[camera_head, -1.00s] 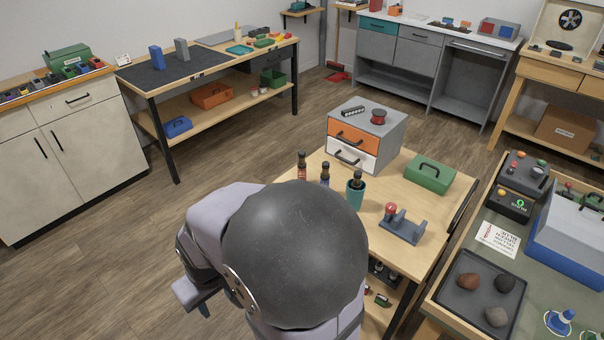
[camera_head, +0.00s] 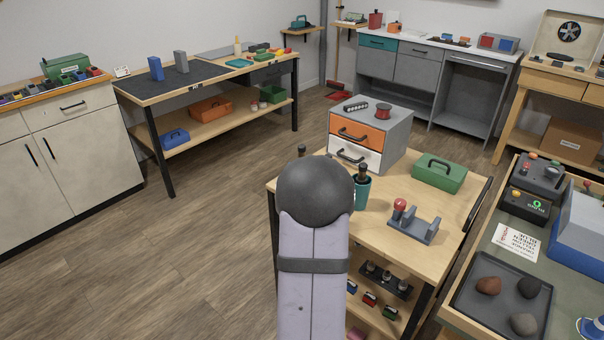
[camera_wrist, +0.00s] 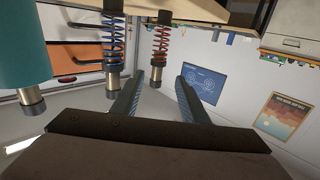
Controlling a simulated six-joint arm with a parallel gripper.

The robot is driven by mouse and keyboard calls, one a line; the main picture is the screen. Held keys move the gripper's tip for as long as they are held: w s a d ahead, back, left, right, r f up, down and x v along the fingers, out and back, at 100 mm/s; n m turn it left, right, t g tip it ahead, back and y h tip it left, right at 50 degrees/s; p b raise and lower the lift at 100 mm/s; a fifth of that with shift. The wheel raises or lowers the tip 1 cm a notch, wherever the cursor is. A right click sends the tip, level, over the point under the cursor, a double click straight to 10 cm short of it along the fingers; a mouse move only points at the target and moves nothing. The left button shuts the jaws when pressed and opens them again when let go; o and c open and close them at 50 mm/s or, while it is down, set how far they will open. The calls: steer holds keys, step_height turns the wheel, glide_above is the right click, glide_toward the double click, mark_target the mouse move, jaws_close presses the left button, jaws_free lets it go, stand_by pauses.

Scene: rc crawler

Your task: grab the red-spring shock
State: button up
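In the head view my arm hides the gripper.
A teal cup (camera_head: 362,192) with a dark-topped item stands close by; it also looms at the wrist view's left (camera_wrist: 21,40). The drawer box (camera_head: 397,135), green case (camera_head: 439,174) and grey stand (camera_head: 414,225) share the wooden table (camera_head: 385,250).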

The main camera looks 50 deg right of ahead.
steer(key=shift+p+x, duration=1.15)
steer(key=shift+x, duration=2.5)
steer(key=shift+s+d+r, duration=0.1)
steer(key=shift+s+d, duration=0.05)
steer(key=shift+d, duration=0.05)
jaws_close()
